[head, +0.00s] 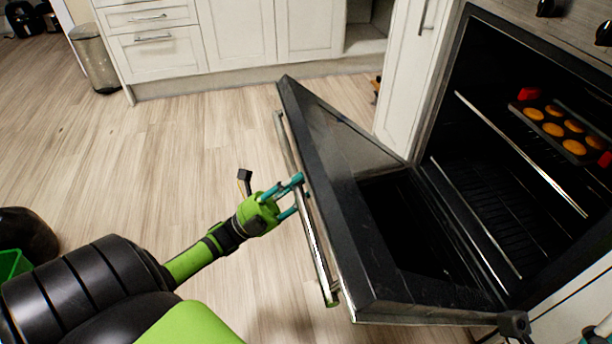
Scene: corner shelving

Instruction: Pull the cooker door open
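The cooker door (335,180) is hinged at its lower edge and hangs well open, tilted down and out from the oven (500,190). Its long metal handle (318,255) runs along the outer top edge. My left gripper (299,194) is at the middle of the handle, its teal fingers visibly apart and touching or overlapping the bar. I cannot tell whether the bar lies between them. A small teal part of my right gripper (598,335) shows at the bottom right corner, mostly out of frame.
A tray of round baked items (560,130) sits on the upper oven rack, with red patches at its ends. White cabinets (240,40) and a metal bin (94,58) stand at the back.

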